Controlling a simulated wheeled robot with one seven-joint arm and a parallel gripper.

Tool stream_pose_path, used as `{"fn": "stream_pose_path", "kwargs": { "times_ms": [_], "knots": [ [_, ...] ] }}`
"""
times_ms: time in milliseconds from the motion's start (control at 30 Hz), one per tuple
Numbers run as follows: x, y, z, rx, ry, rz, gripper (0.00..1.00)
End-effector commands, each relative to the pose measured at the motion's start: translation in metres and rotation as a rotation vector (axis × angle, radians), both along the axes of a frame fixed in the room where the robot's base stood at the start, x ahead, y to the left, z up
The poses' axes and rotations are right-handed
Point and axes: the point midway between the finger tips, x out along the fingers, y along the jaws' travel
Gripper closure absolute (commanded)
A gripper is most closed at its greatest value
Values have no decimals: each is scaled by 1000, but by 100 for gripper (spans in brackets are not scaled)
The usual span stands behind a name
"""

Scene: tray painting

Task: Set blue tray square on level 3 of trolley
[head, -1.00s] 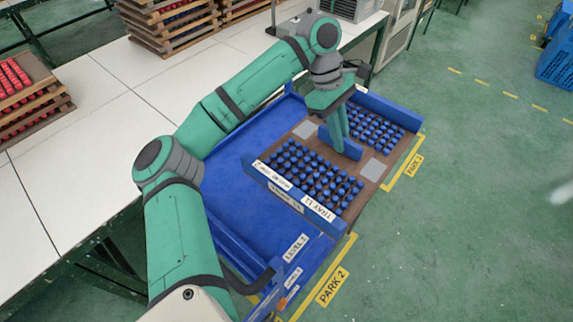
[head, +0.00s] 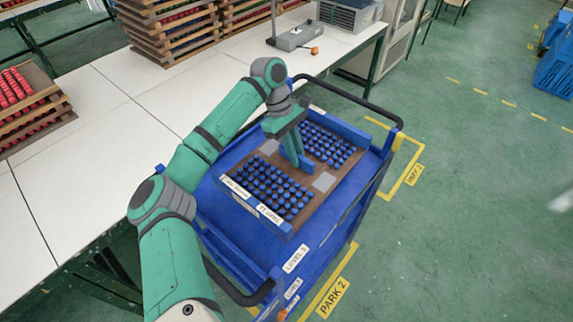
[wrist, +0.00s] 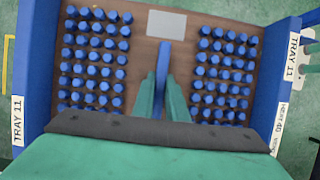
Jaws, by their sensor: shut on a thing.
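The blue tray (head: 323,181) has a brown base, blue end walls and several blue pegs in two blocks. It is over the top deck of the blue trolley (head: 258,237), whose front edge bears a LEVEL 3 label. Whether the tray touches the deck cannot be told. My gripper (head: 304,166) is shut on the tray's central blue handle, which also shows in the wrist view (wrist: 163,75) between the fingers (wrist: 162,110). TRAY 11 labels show on both end walls. The deck under the tray is hidden.
A white table (head: 125,110) runs along the trolley's left side. Stacked wooden trays (head: 172,30) stand on it, with a tray of red pieces (head: 20,95) at left. Dark trolley handles (head: 352,95) rise at both ends. Green floor lies open at right.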

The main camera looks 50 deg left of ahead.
Motion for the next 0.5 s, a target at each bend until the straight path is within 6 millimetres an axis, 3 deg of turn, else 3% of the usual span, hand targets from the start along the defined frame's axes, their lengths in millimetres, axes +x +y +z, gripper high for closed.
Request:
{"fn": "stream_pose_path", "kwargs": {
  "times_ms": [200,500],
  "knots": [
    [-4,22,-26,-1,-1,3,100],
    [-5,32,-38,0,-2,1,100]
  ]
}}
